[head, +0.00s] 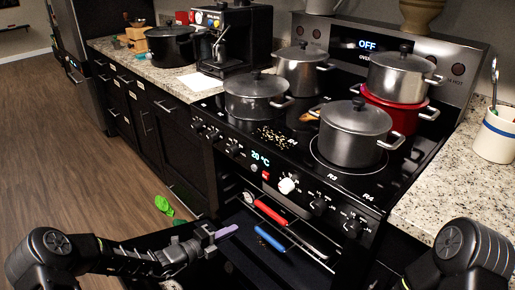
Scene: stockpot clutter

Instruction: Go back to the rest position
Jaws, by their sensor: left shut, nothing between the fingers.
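My left gripper (210,238) is low in the head view, in front of the stove's open lower compartment (252,262). Its fingers are shut with nothing held between them. A small purple piece (227,231) shows right at the fingertips; I cannot tell whether it is part of the gripper or lies behind it. My left arm comes in from the lower left, stretched to the right. Part of my right arm shows at the lower right, but its gripper is out of view.
The stove (290,165) carries several pots, including a grey pot (354,133) at the front and a red pot (394,112) behind. A red bar (270,212) and blue bar (270,239) show in the compartment. Green items (164,205) lie on the floor, which is clear at left.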

